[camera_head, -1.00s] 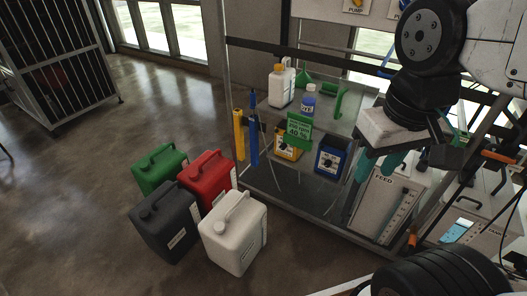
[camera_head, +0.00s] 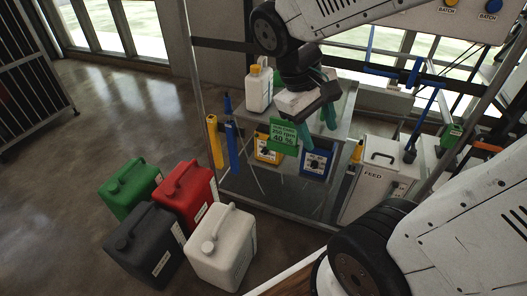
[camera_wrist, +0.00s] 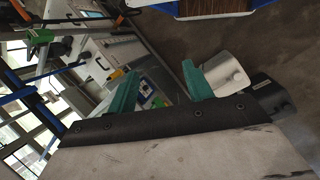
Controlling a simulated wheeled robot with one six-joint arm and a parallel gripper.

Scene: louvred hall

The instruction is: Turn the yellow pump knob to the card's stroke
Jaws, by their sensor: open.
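The yellow pump (camera_head: 268,148) sits on the metal stand under the shelf, with a dark round knob (camera_head: 264,154) on its front face. The knob's pointer is too small to read. A green card (camera_head: 284,134) hangs just above it and partly covers its top; it reads 200 rpm and 40 %. A blue pump (camera_head: 316,160) stands to its right. My gripper (camera_head: 320,138) is open and empty, with teal fingers pointing down, right of the card and in front of the blue pump in the picture. In the wrist view the fingers (camera_wrist: 158,70) are spread apart.
Green (camera_head: 130,186), red (camera_head: 186,192), dark grey (camera_head: 144,244) and white (camera_head: 222,246) canisters stand on the floor at left. A white bottle (camera_head: 258,88) stands on the shelf. A FEED tank (camera_head: 372,176) is at right.

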